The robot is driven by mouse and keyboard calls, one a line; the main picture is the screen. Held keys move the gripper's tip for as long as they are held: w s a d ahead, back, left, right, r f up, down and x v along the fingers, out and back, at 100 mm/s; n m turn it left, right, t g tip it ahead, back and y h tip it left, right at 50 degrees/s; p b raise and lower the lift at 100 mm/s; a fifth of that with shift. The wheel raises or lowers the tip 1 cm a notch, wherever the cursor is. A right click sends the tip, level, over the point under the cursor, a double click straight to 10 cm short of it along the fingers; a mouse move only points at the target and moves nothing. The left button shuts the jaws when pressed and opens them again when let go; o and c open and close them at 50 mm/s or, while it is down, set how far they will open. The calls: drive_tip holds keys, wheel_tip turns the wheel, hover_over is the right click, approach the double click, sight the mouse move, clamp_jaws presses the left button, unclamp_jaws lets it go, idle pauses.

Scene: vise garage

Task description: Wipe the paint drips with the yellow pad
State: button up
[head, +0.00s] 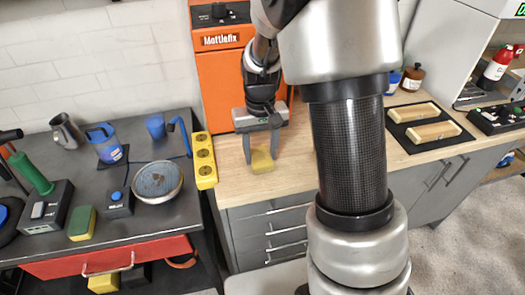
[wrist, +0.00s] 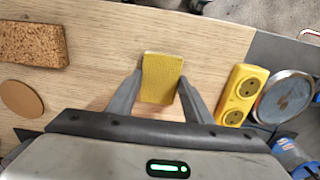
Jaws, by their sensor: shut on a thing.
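My gripper (head: 262,152) is shut on the yellow pad (head: 263,160), low over the wooden worktop (head: 300,160) in front of the orange cabinet. In the wrist view the yellow pad (wrist: 161,79) sits between the two grey fingers of my gripper (wrist: 160,90). I cannot tell whether the pad touches the wood. No paint drips can be made out in either view; part of the worktop is hidden behind my arm in the head view.
A yellow socket strip (head: 204,160) stands just left of my gripper, with a round dish (head: 158,181) beyond it on the dark bench. A cork block (wrist: 33,44) and a round cork disc (wrist: 21,99) lie on the wood. The wood around the pad is clear.

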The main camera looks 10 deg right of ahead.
drive_tip(key=r+p, duration=0.1)
drive_tip(key=a+r, duration=0.1)
drive_tip(key=shift+r+p, duration=0.35)
drive_tip(key=shift+r, duration=0.05)
drive_tip(key=shift+r+p, duration=0.3)
drive_tip(key=shift+r, duration=0.05)
drive_tip(key=shift+r+p, duration=1.75)
drive_tip(key=shift+r, duration=0.55)
drive_tip(key=shift+d, duration=0.15)
